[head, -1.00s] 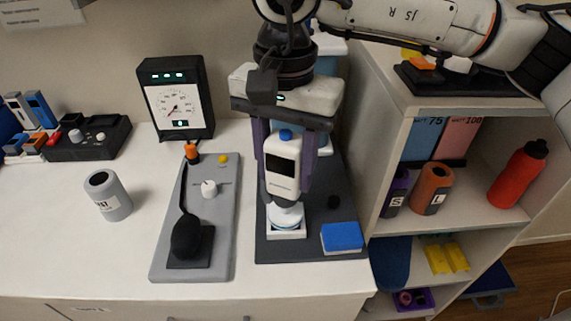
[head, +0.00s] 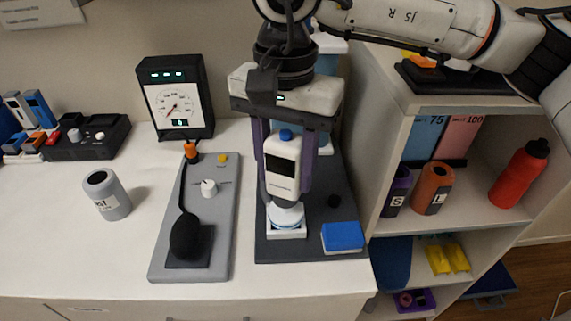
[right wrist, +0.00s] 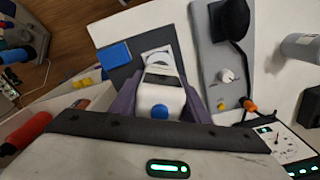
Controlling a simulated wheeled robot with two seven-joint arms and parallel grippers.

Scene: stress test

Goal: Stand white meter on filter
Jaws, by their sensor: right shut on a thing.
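The white meter (head: 282,166) has a dark screen and a blue knob on top. It is upright between the purple fingers of my right gripper (head: 285,178), which is shut on it. Directly below it is a white round piece, which I take to be the filter (head: 287,215), on a white square base on the dark mat. The meter's lower end is at the filter's top; I cannot tell whether they touch. In the right wrist view the meter (right wrist: 161,98) sits between the fingers, with the filter's white base (right wrist: 158,56) beyond it. My left gripper is not in view.
A grey panel (head: 222,240) with a black microphone-like piece stands left of the dark mat (head: 270,250). A blue block (head: 343,237) lies right of the filter. A gauge box (head: 175,98) is behind, a grey cup (head: 107,196) at left, and a shelf unit (head: 460,214) at right.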

